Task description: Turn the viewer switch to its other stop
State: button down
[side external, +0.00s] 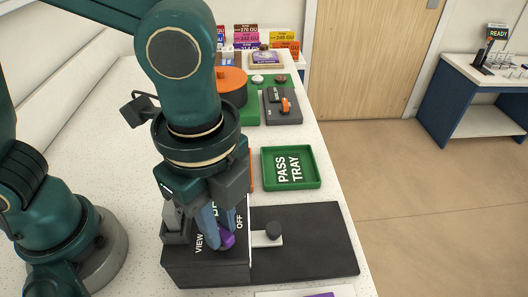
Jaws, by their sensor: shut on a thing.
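The fingers hide part of the knob and some of the lettering between "VIEW" and "OFF". I cannot tell which way the knob points.
A grey panel with an orange switch (286,105) and orange-lidded pot (232,80) stand farther back.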

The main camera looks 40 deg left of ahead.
aim_at(220, 229)
jog(key=n, duration=0.4)
jog(key=shift+r+n, duration=0.1)
jog(key=shift+n, duration=2.1)
jog(key=c, duration=0.8)
grip_release()
jog(key=shift+r, duration=2.55)
jog(key=shift+w, duration=0.1)
